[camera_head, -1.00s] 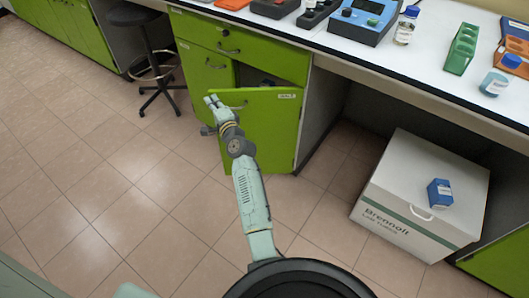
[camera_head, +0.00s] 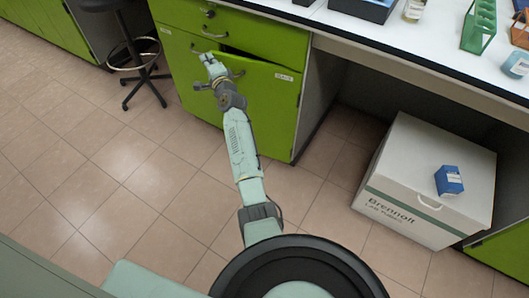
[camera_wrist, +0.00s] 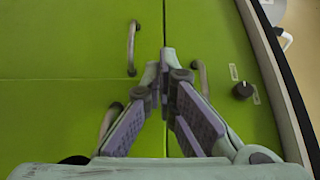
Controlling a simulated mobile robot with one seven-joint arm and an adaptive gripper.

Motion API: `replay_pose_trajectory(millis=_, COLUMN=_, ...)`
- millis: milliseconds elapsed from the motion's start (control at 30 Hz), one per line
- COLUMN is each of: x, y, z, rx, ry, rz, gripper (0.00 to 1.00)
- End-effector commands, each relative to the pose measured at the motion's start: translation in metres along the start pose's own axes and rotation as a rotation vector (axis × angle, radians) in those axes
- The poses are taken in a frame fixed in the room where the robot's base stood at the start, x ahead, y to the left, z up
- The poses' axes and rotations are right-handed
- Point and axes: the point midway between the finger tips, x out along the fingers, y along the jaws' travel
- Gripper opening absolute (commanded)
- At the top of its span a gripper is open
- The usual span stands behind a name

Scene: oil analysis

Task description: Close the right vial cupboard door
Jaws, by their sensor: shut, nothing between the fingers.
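The right vial cupboard door (camera_head: 265,112) is a green panel with a small white label. It stands slightly ajar, with a dark gap along its top edge. My gripper (camera_head: 208,60) is shut and empty at the door's upper left, near the seam with the left door (camera_head: 180,65). In the wrist view, its closed fingertips (camera_wrist: 167,62) lie over the seam area between the doors and drawer. The right door (camera_wrist: 60,120) fills the lower left there, with its handle (camera_wrist: 106,122) partly behind the fingers. I cannot tell whether the fingers touch the door.
A green drawer (camera_head: 260,35) sits above the doors, under the white worktop (camera_head: 400,48). A black stool (camera_head: 130,55) stands to the left. A white box (camera_head: 425,180) with a blue carton (camera_head: 448,180) on it stands under the bench at right. The floor in front is clear.

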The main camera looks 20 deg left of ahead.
Motion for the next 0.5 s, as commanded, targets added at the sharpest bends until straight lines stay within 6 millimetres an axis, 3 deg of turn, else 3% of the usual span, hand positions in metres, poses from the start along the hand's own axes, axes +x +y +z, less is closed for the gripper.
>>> replay_pose_trajectory(millis=200, x=0.016, y=0.002, z=-0.017, rx=-0.001, ry=0.001, rz=-0.001, gripper=0.00)
replay_pose_trajectory(millis=500, x=0.021, y=0.000, z=-0.023, rx=0.000, ry=0.000, rz=0.001, gripper=0.00)
